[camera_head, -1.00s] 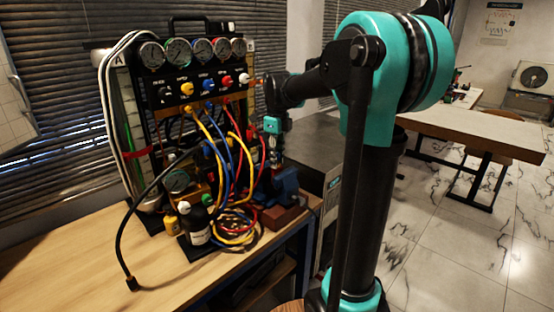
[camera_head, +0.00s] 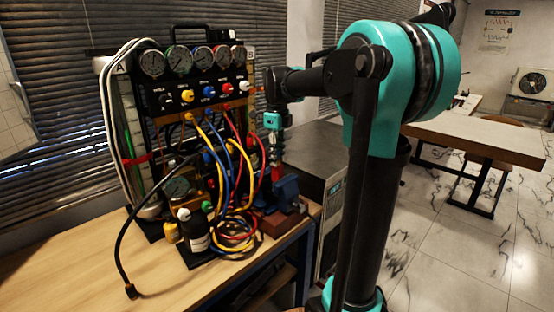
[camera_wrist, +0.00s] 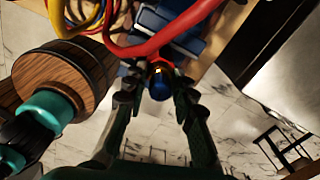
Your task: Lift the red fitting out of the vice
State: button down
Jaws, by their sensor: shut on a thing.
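The red fitting (camera_head: 277,172) hangs upright below my gripper (camera_head: 275,152), over the blue vice (camera_head: 287,188) at the right end of the bench. My gripper is shut on the fitting. In the wrist view the two fingers (camera_wrist: 156,97) stand on either side of a round blue end with a small gold and red part behind it. A red hose (camera_wrist: 165,38) crosses just beyond the fingertips. The blue vice also shows in the wrist view (camera_wrist: 188,40), behind the hose. I cannot tell whether the fitting's lower end is clear of the jaws.
The gauge panel (camera_head: 200,88) with yellow, blue and red hoses (camera_head: 232,185) stands close left of the vice. A black bottle (camera_head: 197,232) stands in front of the hoses. The wooden bench top (camera_head: 80,262) is mostly clear at front left. A grey cabinet (camera_head: 318,150) stands right of the bench.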

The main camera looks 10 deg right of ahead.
jog(key=shift+r, duration=2.45)
jog(key=shift+s, duration=0.1)
